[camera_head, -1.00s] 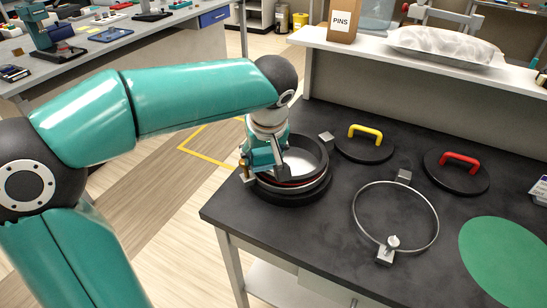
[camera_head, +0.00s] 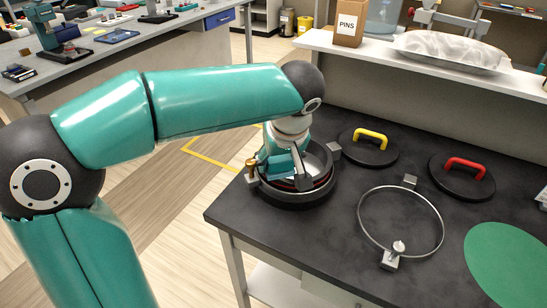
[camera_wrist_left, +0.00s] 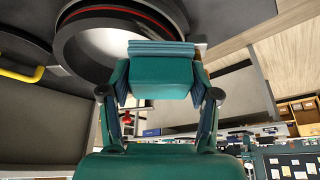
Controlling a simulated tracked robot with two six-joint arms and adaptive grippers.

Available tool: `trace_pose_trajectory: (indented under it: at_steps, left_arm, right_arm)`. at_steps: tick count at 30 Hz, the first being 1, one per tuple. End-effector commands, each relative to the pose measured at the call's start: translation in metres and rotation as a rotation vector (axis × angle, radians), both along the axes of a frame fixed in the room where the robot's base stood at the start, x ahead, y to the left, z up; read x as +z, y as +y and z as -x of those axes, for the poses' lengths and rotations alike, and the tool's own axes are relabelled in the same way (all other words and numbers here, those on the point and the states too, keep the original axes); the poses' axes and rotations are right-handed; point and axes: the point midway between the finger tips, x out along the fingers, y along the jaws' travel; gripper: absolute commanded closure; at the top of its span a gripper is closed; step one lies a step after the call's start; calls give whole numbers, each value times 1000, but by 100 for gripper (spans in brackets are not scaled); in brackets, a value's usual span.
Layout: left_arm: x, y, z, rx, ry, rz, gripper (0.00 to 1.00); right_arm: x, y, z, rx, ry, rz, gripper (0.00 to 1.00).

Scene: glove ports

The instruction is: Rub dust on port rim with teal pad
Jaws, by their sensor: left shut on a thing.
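The black round port (camera_head: 300,198), with a red band and a pale inside, stands at the bench's left corner. It also shows in the left wrist view (camera_wrist_left: 75,38). My left gripper (camera_head: 287,178) reaches down over its near-left side, covering part of the rim. In the left wrist view, my left gripper (camera_wrist_left: 162,80) is shut on the teal pad (camera_wrist_left: 162,50), a block with a layered face. The pad overlaps the port's rim in that view; I cannot tell whether they touch. I cannot make out dust on the rim. My right gripper is not in view.
A black lid with a yellow handle (camera_head: 370,136) and one with a red handle (camera_head: 466,168) lie behind and to the right. A metal ring clamp (camera_head: 442,226) and a green disc (camera_head: 512,262) lie on the dark bench. A PINS box (camera_head: 347,26) stands on the shelf.

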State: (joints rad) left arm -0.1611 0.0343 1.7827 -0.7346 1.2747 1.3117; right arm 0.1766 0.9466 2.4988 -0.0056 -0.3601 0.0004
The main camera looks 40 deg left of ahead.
Motion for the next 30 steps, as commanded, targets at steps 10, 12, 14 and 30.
trace_pose_trajectory:
  at_steps: [10, 12, 14, 30]
  left_arm:
    - [-1, -25, -7, -4, -3, 1, 89]
    - [-2, -31, -8, -4, -3, 1, 89]
    - [-2, -35, -9, -2, -3, 1, 89]
    - [1, -43, -11, -2, -4, 2, 89]
  right_arm:
    - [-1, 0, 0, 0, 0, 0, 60]
    - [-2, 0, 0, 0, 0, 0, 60]
    - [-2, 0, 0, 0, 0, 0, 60]
    - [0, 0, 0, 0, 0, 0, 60]
